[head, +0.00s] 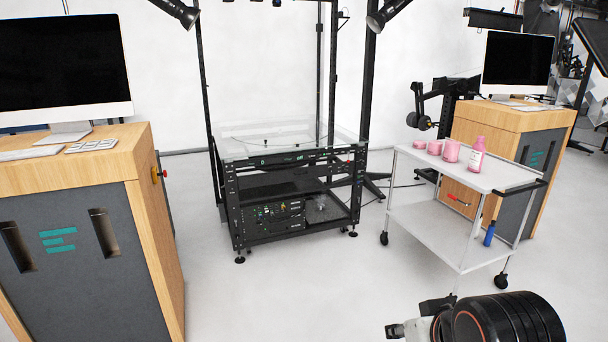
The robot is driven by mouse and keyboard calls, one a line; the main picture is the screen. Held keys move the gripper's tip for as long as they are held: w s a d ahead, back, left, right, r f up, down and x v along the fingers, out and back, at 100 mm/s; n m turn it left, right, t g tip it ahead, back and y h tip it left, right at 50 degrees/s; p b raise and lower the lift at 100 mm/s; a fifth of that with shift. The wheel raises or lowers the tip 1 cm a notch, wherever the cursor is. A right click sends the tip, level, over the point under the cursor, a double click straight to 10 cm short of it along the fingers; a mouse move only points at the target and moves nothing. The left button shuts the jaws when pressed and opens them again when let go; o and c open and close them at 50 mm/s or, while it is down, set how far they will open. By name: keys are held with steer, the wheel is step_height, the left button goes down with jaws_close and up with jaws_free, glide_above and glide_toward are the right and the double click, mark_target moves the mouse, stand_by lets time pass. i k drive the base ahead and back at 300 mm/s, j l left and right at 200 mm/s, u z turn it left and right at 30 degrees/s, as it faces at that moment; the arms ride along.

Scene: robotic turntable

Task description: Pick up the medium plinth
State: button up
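Three pink round plinths stand in a row on the top shelf of a white cart. The middle one (434,148) looks like the medium plinth; a smaller one (412,147) is to its left and a larger one (452,152) to its right. My arm shows at the bottom right, well in front of the cart and apart from the plinths. What seems to be part of my gripper (396,331) is at the bottom edge. Its fingers are not clear, so I cannot tell whether it is open or shut.
A pink bottle (477,155) stands right of the plinths on the white cart (410,174). A blue bottle (489,234) and a red-handled tool (458,200) are on its lower shelf. A glass-topped black rack (232,205) and wooden desk (158,240) stand left. Floor between is clear.

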mark_target(435, 147)
steer(key=i+j, duration=0.1)
steer(key=i, duration=0.6)
steer(key=i+j, duration=0.15)
steer(key=i, duration=0.6)
steer(key=i+j+z, duration=0.1)
steer(key=i, duration=0.6)
steer(key=i+j+z, duration=0.2)
steer(key=i+z, duration=0.25)
steer(key=i+j+z, duration=1.1)
steer(key=j+z, duration=0.3)
